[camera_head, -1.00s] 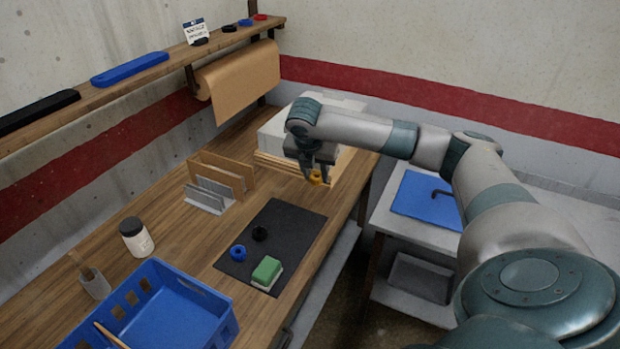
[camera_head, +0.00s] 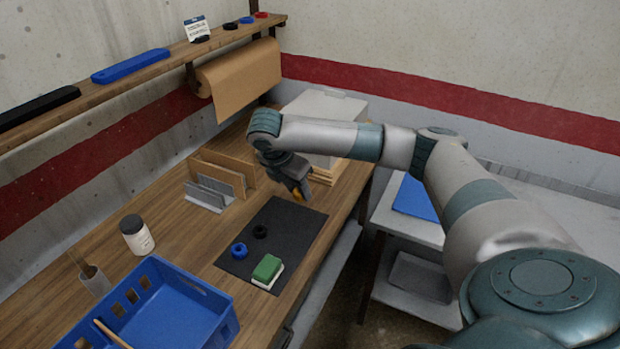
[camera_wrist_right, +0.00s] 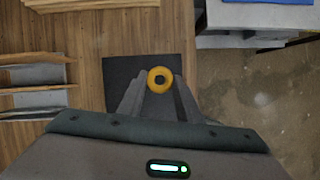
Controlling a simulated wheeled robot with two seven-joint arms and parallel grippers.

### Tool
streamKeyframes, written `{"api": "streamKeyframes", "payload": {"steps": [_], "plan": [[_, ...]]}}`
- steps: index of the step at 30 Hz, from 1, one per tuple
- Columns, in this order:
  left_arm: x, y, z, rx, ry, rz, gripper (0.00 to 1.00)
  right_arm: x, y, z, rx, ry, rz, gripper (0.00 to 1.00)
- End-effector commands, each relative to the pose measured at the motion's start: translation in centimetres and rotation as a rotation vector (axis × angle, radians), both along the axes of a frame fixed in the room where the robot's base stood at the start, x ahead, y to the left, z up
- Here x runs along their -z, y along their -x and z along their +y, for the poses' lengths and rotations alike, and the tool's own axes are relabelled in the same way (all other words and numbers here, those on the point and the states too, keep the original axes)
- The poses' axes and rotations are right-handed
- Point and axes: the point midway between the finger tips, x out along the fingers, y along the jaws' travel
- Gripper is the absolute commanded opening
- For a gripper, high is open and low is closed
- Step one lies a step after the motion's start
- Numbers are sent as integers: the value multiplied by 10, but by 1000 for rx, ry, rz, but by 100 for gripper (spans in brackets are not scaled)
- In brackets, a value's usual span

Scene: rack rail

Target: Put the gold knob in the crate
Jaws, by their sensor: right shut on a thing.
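The gold knob (camera_wrist_right: 160,80) is a small yellow ring with a dark centre, held between the fingertips of my right gripper (camera_wrist_right: 159,88) in the right wrist view. In the head view the right gripper (camera_head: 298,190) is above the far end of the black mat, and only a bit of the gold knob (camera_head: 297,196) shows under its fingers. The blue crate (camera_head: 205,292) stands at the lower left, with perforated sides and a wooden stick in it. My left gripper is not in view.
On the black mat (camera_head: 287,228) lie a blue ring (camera_head: 239,250), a black ring (camera_head: 260,231) and a green-and-white block (camera_head: 267,269). A white jar (camera_head: 137,236), a cup (camera_head: 94,279) and a file holder (camera_head: 207,194) stand on the wooden bench. A shelf (camera_head: 165,62) runs above.

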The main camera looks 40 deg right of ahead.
Motion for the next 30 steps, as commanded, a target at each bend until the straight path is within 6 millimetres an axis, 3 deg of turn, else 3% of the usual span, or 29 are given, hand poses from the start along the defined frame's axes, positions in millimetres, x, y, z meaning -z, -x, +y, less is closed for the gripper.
{"api": "streamKeyframes", "payload": {"steps": [3,15,30], "plan": [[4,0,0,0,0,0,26,3,5,32,149,0,-1,9],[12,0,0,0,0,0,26,5,41,117,689,2,1,9],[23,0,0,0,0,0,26,-7,110,202,1403,0,3,9]]}}
